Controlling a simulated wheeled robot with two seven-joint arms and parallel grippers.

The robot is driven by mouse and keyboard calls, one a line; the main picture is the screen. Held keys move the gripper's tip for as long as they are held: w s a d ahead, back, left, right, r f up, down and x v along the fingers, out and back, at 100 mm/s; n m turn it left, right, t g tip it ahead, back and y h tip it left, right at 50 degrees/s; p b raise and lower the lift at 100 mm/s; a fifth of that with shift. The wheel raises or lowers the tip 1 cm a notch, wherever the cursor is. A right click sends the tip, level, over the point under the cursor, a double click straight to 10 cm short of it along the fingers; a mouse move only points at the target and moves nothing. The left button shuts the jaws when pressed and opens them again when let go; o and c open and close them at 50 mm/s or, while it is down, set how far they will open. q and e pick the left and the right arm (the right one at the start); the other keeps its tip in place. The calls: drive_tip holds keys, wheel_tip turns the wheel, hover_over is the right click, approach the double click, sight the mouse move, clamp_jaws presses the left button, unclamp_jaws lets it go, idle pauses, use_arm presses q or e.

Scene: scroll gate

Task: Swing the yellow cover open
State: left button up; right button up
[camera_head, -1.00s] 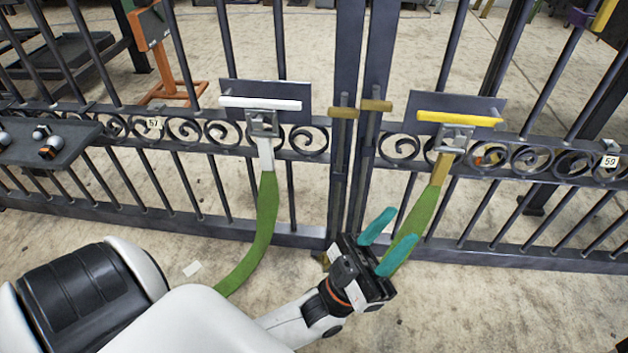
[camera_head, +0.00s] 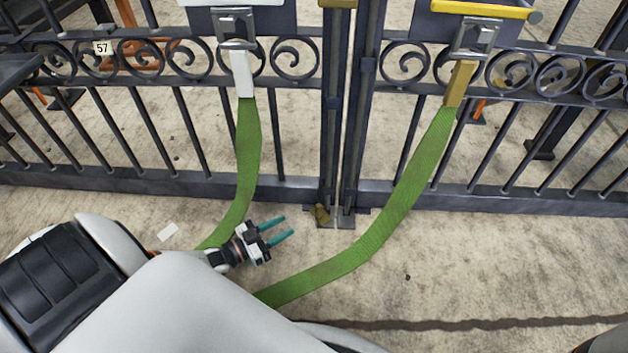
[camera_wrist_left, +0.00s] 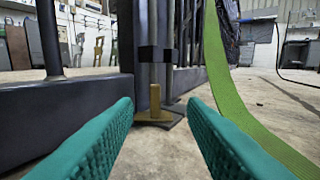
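The yellow cover (camera_head: 478,10) is a long yellow bar at the top edge of the head view, on the right gate leaf. It lies along a dark plate, above a grey metal buckle (camera_head: 473,38) with a tan end piece and a green strap (camera_head: 400,195). My left gripper (camera_head: 289,226) is low over the floor in front of the gate, well below and left of the cover. Its teal fingers are apart, with nothing between them, also in the left wrist view (camera_wrist_left: 160,103). The cover is not visible in the wrist view. My right gripper is not in view.
A second green strap (camera_head: 247,150) hangs from the white-ended buckle (camera_head: 237,30) on the left leaf and passes behind my left wrist. The straps flank the gate's middle posts. A brass piece (camera_head: 321,214) sits at their foot. Bare floor lies to the right.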

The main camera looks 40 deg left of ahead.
sight(316, 207)
use_arm(q)
drive_tip(key=shift+w+a+f, duration=0.15)
drive_tip(key=shift+a+f, duration=0.15)
drive_tip(key=shift+a, duration=0.05)
drive_tip(key=b+x, duration=0.5)
drive_tip(key=x, duration=0.5)
drive_tip(key=shift+w+d, duration=0.15)
drive_tip(key=shift+w, duration=0.2)
drive_tip(key=shift+w+d, duration=0.15)
drive_tip(key=shift+w, duration=0.2)
clamp_jaws()
drive_tip(key=shift+r, duration=0.1)
